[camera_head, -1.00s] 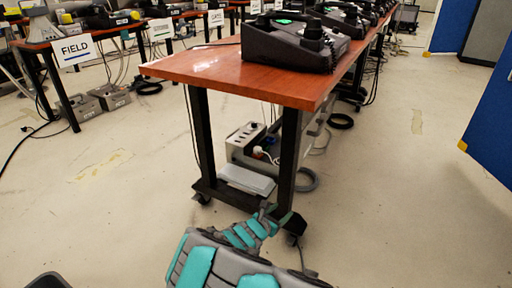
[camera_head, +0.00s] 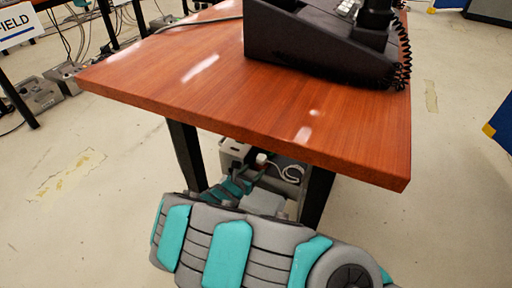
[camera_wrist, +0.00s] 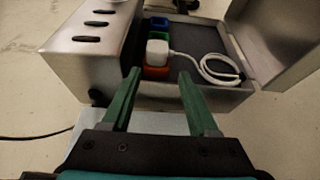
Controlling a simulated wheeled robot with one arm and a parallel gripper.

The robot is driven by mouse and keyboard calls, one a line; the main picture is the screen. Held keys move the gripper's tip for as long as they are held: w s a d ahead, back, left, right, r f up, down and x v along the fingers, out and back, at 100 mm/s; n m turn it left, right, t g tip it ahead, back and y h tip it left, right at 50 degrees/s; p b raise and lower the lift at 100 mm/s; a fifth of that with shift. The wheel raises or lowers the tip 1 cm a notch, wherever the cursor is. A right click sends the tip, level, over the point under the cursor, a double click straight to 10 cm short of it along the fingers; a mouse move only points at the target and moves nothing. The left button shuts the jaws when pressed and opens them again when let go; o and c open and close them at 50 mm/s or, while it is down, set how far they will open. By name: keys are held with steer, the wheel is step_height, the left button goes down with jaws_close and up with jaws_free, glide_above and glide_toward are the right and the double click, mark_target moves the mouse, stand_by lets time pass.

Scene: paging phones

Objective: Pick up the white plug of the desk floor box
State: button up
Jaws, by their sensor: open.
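The white plug (camera_wrist: 157,50) sits in the open desk floor box (camera_wrist: 80,68), just above an orange socket (camera_wrist: 155,72) in the wrist view. A white cord runs from it to the right and coils in the box. The plug (camera_head: 262,159) also shows small under the table edge in the head view, with the floor box (camera_head: 233,152) partly hidden by the tabletop. My gripper (camera_wrist: 159,78) is open and empty, its green fingers pointing at the box. The plug appears between the fingertips in the picture, slightly beyond them; I see no contact.
The raised metal lid (camera_wrist: 282,38) stands at the right of the box. Green and blue sockets (camera_wrist: 159,25) lie behind the plug. A wooden tabletop (camera_head: 200,100) overhangs the box, with a black phone (camera_head: 310,45) on it. Table legs (camera_head: 187,155) stand on both sides.

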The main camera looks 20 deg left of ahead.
mark_target(259, 160)
steer(key=shift+w+a+f, duration=0.15)
steer(key=shift+w+f, duration=0.05)
steer(key=shift+w, duration=0.4)
steer(key=shift+x, duration=0.8)
steer(key=shift+w+r+b+x, duration=0.1)
steer(key=shift+r+b+x, duration=0.1)
steer(key=shift+x, duration=0.7)
steer(key=shift+w+r+b+x, duration=0.1)
steer(key=shift+r+x, duration=0.05)
steer(key=shift+x, duration=0.75)
steer(key=shift+w+r+b+x, duration=0.1)
steer(key=shift+r+b+x, duration=0.1)
steer(key=shift+x, duration=0.7)
steer(key=shift+a, duration=0.1)
steer(key=shift+s, duration=0.1)
jaws_close()
